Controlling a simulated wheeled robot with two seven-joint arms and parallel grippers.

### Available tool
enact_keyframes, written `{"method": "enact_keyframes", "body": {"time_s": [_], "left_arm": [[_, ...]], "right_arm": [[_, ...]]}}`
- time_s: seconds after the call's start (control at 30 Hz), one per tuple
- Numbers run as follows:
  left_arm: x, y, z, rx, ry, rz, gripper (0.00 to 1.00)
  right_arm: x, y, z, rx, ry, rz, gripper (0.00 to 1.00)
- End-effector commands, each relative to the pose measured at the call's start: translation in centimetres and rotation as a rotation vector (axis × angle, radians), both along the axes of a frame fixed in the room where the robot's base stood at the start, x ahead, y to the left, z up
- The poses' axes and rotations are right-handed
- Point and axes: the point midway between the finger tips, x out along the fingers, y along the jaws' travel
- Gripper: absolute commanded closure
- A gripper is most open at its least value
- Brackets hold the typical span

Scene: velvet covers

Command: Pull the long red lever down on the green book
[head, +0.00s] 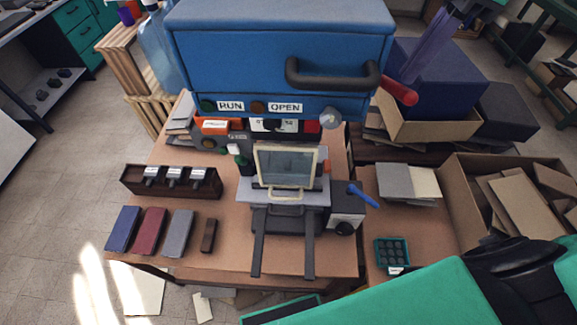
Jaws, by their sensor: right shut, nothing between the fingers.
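The red lever (399,91) sticks out from the right side of the blue press head (265,50), its rounded end pointing right and slightly down. Below the press head, a grey-green panel in a pale frame (286,165) stands tilted on the carriage. I cannot make out clearly whether it is the green book. My left gripper is not in view.
Blue, maroon and grey covers (151,231) lie at the table's left front, near a dark rack (170,181). A blue handle (363,195) sticks out right of the carriage. A dark blue box (437,80) stands behind the lever. Open cartons (478,215) stand at right.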

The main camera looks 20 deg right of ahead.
Motion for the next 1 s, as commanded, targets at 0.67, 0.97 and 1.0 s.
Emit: {"method": "enact_keyframes", "body": {"time_s": [0.67,0.97,1.0], "left_arm": [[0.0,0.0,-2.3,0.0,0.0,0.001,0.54],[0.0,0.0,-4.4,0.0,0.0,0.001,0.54],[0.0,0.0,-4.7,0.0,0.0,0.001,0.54]], "right_arm": [[-0.2,0.1,-2.4,0.0,0.0,0.0,1.0],[-0.9,0.3,-4.4,0.0,0.0,0.0,1.0],[-0.9,0.3,-4.7,0.0,0.0,0.0,1.0]]}}
